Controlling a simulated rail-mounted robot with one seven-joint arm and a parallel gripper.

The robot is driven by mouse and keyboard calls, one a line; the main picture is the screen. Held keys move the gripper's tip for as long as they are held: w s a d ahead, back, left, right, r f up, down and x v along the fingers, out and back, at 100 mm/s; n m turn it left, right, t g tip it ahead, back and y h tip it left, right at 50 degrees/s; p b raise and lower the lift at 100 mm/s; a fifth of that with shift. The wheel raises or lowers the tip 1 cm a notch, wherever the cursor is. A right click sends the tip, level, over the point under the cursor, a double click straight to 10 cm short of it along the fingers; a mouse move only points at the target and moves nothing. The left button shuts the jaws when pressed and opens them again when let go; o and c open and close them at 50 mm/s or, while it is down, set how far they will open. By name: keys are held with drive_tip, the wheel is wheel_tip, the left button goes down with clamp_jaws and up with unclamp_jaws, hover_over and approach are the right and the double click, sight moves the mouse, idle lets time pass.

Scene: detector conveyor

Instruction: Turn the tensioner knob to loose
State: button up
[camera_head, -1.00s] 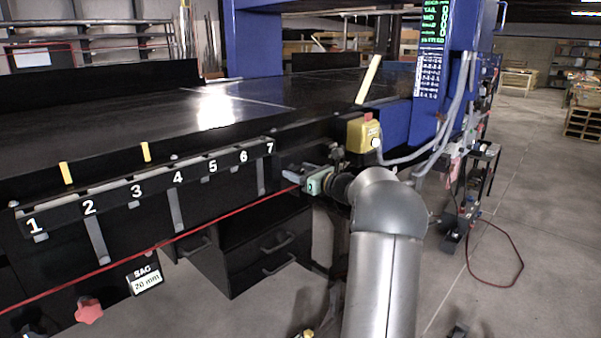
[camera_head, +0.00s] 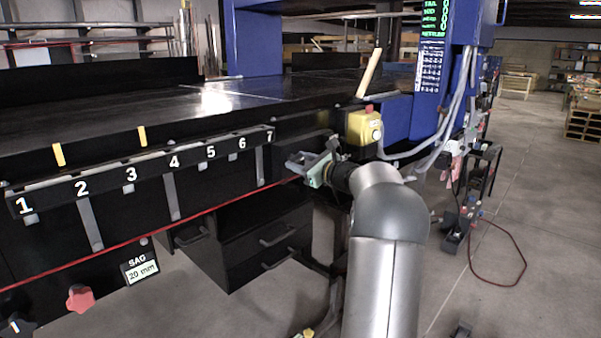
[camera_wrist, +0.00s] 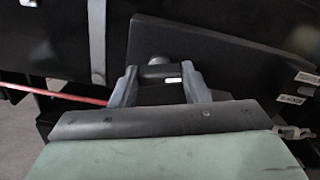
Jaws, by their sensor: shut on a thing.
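My gripper (camera_head: 298,165) is at the conveyor's side, just right of the number 7 on the rail, and looks tilted. In the wrist view, its two grey fingers (camera_wrist: 159,84) are shut on a small dark knob (camera_wrist: 156,73) with a short white mark, which seems to be the tensioner knob. The knob is in front of a dark slanted panel (camera_wrist: 225,50). Two small labels (camera_wrist: 290,98) sit at the panel's right; their text is too small to read surely. The gripper hides the knob in the head view.
A sag display (camera_head: 141,269) reads 20 mm. A red star knob (camera_head: 80,298) is at lower left. A red cord (camera_head: 150,237) runs along the conveyor's side. A yellow button box (camera_head: 363,128) stands close above my wrist. Floor at the right is mostly clear.

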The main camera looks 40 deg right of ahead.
drive_tip(key=shift+f+n+b, duration=0.1)
drive_tip(key=shift+n+b, duration=7.2)
drive_tip(key=shift+b, duration=0.55)
drive_tip(key=o, duration=1)
drive_tip(key=s+d, duration=0.1)
drive_tip(key=s, duration=0.4)
drive_tip(key=s+d, duration=0.1)
drive_tip(key=s, duration=1.1)
drive_tip(key=shift+s+d, duration=0.1)
drive_tip(key=shift+d, duration=0.3)
